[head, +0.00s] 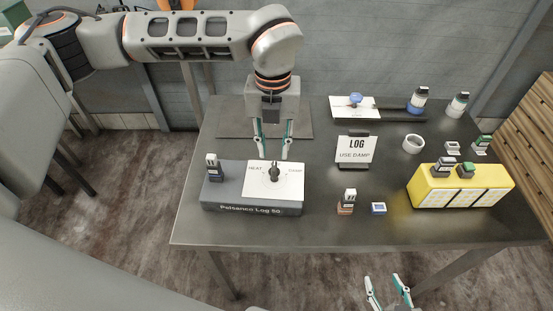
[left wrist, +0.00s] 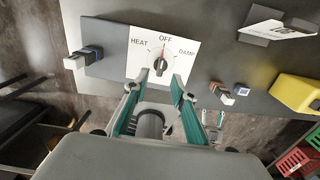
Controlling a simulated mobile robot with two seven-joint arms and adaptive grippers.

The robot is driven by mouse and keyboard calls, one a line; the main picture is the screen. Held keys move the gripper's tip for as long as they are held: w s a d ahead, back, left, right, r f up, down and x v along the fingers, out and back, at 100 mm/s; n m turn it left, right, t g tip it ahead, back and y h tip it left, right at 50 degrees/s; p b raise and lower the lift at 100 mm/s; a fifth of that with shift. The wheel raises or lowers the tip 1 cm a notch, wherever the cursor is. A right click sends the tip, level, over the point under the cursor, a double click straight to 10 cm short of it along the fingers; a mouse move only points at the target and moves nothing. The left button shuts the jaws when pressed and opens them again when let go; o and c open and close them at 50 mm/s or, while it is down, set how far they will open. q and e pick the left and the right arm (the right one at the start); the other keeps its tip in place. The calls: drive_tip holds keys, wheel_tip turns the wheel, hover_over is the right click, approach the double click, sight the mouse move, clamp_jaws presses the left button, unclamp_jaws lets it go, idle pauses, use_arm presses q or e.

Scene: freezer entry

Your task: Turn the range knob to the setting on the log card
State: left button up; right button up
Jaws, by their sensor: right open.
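In the left wrist view the knob (left wrist: 160,66) points up at OFF, with HEAT to the left and DAMP to the right. The log card (head: 356,149) reads "LOG USE DAMP". My left gripper (head: 272,157) is open above the back edge of the box, its fingertips apart and close to the knob; I cannot tell whether they touch it. My right gripper (head: 389,287) is open and empty beyond the table's front edge.
A small dark bottle (head: 214,168) stands on the box's left end. A yellow rack (head: 460,189) is at the right. The front left tabletop is clear.

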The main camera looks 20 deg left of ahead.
sight(274, 166)
use_arm(q)
wheel_tip(274, 166, down, 6)
drive_tip(key=shift+r, duration=0.15)
clamp_jaws()
